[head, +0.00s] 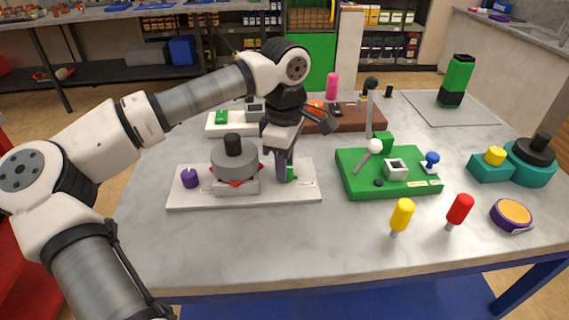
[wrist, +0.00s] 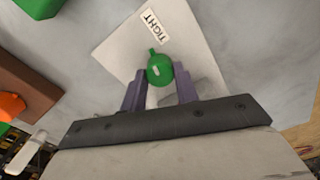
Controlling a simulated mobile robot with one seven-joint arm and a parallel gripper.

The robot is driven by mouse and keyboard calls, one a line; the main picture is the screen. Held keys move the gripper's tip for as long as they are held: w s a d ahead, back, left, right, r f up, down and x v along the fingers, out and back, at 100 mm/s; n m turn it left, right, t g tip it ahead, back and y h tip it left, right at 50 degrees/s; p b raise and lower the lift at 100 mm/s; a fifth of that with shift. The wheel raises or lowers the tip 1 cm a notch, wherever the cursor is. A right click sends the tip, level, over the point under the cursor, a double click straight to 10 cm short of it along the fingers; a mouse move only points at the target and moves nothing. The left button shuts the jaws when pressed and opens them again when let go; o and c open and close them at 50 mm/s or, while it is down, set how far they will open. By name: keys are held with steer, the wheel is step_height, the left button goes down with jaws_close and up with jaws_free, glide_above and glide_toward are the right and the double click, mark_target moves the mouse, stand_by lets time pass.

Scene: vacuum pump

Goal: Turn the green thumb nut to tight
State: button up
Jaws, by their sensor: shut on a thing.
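The green thumb nut (wrist: 160,69) sits on the right part of a white base plate (head: 240,200). My gripper (wrist: 160,88) is over it with its two purple-grey fingers on either side, shut on the nut. In the head view the green nut (head: 290,174) shows partly behind my gripper's finger (head: 283,168). In the wrist view the nut's small pointer tab points up, roughly toward a label reading TIGHT (wrist: 154,25). Whether the pointer lines up exactly with the label I cannot tell.
The same plate bears a grey round pump body (head: 234,163) with a black knob and a purple knob (head: 189,178). A green board (head: 360,183) with a lever stands to the right. A brown block (head: 350,120) lies behind. Yellow (head: 402,213) and red (head: 460,208) handled tools stand at front right.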

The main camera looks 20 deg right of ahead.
steer(key=shift+r+m, duration=0.1)
steer(key=shift+m, duration=1.7)
steer(key=o, duration=0.7)
step_height(320, 180, up, 14)
steer(key=shift+b, duration=0.45)
